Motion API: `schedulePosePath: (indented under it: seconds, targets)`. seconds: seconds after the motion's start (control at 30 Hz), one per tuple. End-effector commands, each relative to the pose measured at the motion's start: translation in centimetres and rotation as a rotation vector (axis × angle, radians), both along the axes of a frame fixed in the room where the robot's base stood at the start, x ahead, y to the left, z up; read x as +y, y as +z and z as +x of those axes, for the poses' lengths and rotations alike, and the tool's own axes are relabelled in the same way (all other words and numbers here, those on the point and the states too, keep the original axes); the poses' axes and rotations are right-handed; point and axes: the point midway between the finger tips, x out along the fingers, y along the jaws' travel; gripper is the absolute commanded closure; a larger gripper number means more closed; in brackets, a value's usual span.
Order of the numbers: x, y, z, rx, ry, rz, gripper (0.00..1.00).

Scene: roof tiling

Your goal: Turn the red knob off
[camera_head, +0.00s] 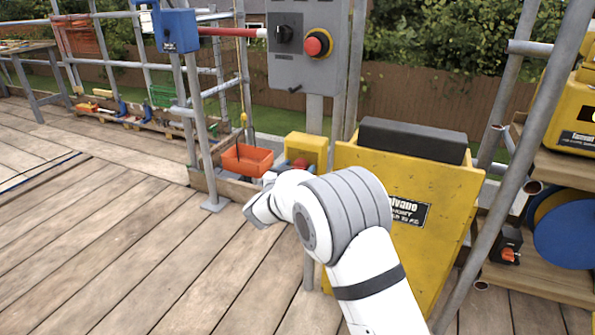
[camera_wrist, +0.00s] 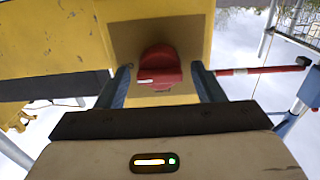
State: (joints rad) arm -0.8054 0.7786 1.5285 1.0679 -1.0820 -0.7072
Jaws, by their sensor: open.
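The red knob (camera_wrist: 160,68) sits on a tan plate of a yellow box (camera_wrist: 200,30). A white mark on the knob points left in the wrist view. My gripper (camera_wrist: 162,72) is open, with one finger on each side of the knob. A gap shows between each finger and the knob, so neither is seen gripping it. In the head view the yellow box (camera_head: 306,147) stands left of a larger yellow cabinet, and a bit of the red knob (camera_head: 300,163) shows above my arm.
A grey panel (camera_head: 302,72) with a red button (camera_head: 317,44) and a black knob (camera_head: 283,33) stands above the box. The yellow cabinet (camera_head: 400,190) and scaffold poles crowd the right. An orange bin (camera_head: 247,159) lies left. The wooden deck (camera_head: 130,240) is clear at left.

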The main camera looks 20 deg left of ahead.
Motion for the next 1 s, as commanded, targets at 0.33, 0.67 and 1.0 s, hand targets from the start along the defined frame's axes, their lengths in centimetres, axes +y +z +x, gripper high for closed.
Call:
schedulePosePath:
  seconds: [0.33,0.67,1.0]
  targets:
    - [0.03,0.03,-0.06,0.000,0.001,0.000,0.58]
    - [0.07,0.03,-0.08,0.000,0.001,0.001,0.82]
    - [0.12,0.45,-0.10,0.006,0.001,-0.068,0.82]
